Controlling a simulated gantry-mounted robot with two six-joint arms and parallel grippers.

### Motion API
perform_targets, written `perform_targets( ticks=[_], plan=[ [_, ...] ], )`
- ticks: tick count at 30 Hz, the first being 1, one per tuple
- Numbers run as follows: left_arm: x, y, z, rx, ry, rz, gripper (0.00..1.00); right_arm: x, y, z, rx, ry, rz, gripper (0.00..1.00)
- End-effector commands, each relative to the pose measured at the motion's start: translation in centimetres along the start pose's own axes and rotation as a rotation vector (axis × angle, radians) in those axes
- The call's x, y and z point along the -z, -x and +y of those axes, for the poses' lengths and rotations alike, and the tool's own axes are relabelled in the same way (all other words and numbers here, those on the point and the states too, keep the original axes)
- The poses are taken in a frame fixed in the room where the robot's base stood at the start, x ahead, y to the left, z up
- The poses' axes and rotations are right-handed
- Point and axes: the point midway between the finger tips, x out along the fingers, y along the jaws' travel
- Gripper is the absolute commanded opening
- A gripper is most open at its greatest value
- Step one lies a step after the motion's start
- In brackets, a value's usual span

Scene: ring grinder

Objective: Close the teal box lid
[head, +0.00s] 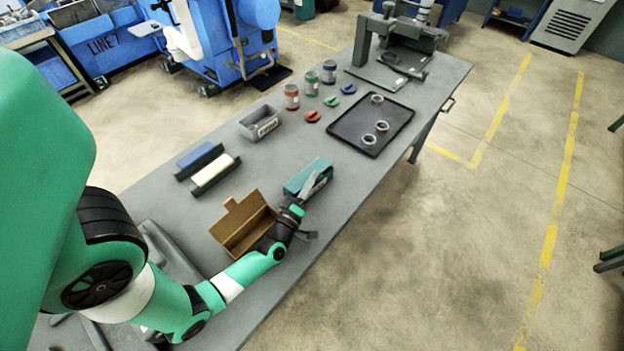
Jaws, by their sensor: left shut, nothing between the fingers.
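The teal box (322,181) stands near the right edge of the grey workbench, just right of an open brown box. My left arm reaches in from the lower left, and my left gripper (309,184) is at the near side of the teal box, overlapping it in the picture. The gripper is shut with nothing held. Its fingers and wrist hide part of the box, so I cannot tell whether they touch it or how far the lid stands open. My right gripper is not in view.
The open brown cardboard box (243,224) lies beside my left forearm. A grey bin (260,123), several jars with coloured lids and a black tray (345,127) with rings are farther back. A grey press (398,50) stands at the far end. Bare bench lies between tray and teal box.

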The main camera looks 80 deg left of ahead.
Motion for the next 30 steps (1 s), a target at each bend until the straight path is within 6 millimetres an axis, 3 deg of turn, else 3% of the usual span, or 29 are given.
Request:
perform_targets(
  ticks=[24,30],
  plan=[
    [-0.2,0.1,-0.6,0.000,0.001,0.000,0.00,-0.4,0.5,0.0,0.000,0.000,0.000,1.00],
    [0.8,-0.3,1.3,-0.001,0.002,0.002,0.00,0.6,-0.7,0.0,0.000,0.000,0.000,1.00]
  ],
)
